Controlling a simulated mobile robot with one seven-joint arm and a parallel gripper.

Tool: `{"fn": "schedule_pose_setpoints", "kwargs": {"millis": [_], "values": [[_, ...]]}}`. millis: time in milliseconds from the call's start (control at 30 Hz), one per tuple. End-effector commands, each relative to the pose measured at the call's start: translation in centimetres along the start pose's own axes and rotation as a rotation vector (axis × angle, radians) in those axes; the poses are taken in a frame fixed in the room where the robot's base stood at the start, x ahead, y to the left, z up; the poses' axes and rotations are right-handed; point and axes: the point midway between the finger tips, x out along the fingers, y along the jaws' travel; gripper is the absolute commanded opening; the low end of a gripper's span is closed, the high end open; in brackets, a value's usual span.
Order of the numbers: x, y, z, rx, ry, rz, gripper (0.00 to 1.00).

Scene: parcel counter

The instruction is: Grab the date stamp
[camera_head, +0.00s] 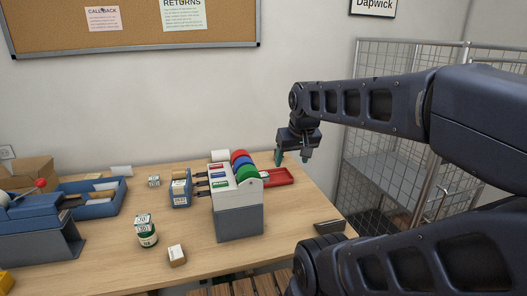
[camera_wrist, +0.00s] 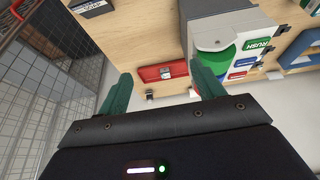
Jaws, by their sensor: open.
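I cannot say for certain which item is the date stamp. A shallow red tray (camera_head: 277,177) lies on the counter behind the label dispenser, and in the wrist view the red tray (camera_wrist: 150,73) has a small grey-and-teal item (camera_wrist: 166,72) on it, too small to identify. My gripper (camera_head: 292,158) is open and empty, pointing down above the counter's back right part. In the wrist view its two green fingers (camera_wrist: 161,86) stand apart, with the red tray showing between and beyond them. The gripper appears apart from everything.
The grey-and-white dispenser (camera_head: 239,216) with coloured rolls stands left of my gripper. A blue rack (camera_head: 180,192), green-labelled jars (camera_head: 147,235) and a small box (camera_head: 177,256) are further left. A dark block (camera_head: 329,226) lies at the right edge. A wire cage (camera_head: 400,130) stands beyond.

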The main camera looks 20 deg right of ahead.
Motion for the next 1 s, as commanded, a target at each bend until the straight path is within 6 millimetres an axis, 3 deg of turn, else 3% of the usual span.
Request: {"fn": "schedule_pose_setpoints", "kwargs": {"millis": [133,267,633,1000], "values": [[0.0,0.1,-1.0,-0.002,-0.001,0.002,0.67],[0.2,0.2,-3.7,-0.006,-0.004,0.007,0.67],[2.4,1.4,-14.1,-0.027,-0.011,0.018,0.67],[7.4,3.4,-24.0,-0.047,-0.017,0.021,0.67]]}}
